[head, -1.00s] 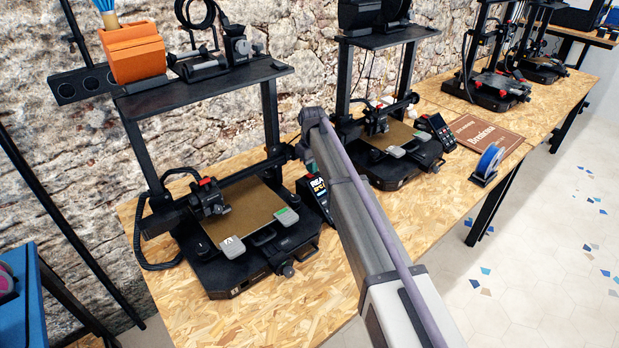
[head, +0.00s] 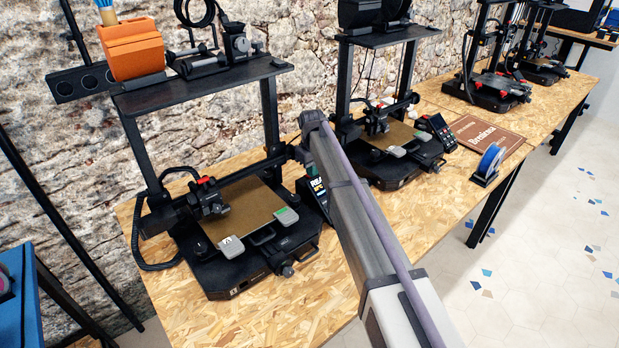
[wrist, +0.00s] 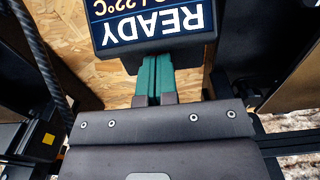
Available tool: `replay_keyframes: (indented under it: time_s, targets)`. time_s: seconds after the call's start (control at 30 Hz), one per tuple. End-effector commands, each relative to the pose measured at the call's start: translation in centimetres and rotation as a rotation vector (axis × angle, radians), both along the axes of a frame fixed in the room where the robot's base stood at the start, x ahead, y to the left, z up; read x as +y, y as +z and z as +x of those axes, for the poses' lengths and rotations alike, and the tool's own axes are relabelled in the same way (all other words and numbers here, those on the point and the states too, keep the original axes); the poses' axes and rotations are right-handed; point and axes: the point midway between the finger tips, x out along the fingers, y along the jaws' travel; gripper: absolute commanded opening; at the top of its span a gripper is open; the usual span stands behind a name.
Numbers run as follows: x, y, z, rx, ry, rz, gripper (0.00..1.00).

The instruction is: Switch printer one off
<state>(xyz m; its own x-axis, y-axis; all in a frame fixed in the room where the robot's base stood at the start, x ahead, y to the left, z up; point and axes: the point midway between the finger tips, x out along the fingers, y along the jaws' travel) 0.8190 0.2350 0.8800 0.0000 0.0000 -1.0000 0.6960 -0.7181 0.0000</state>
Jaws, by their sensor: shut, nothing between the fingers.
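The nearest printer (head: 290,245), black with a brown bed, stands on the wooden table in the head view. I cannot read its number. Its small screen (head: 313,190) at the right front is lit and partly hidden by my arm. In the wrist view a lit screen (wrist: 150,22) appears upside down and reads READY and 22°C. My gripper (wrist: 172,62) is shut and empty, its green fingers pointing at the lower edge of that screen's housing. I cannot tell whether they touch it. I cannot make out a power switch.
A shelf (head: 205,88) with an orange box (head: 132,50) spans above the nearest printer. Bare table lies in front of it.

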Motion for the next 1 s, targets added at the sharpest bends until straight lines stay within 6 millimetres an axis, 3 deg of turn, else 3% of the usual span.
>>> replay_keyframes:
  time_s: [0.47,1.0]
  targets:
    - [0.0,-0.2,0.0,0.000,0.000,0.000,0.00]
    - [0.0,5.6,0.0,0.000,0.000,0.000,0.00]
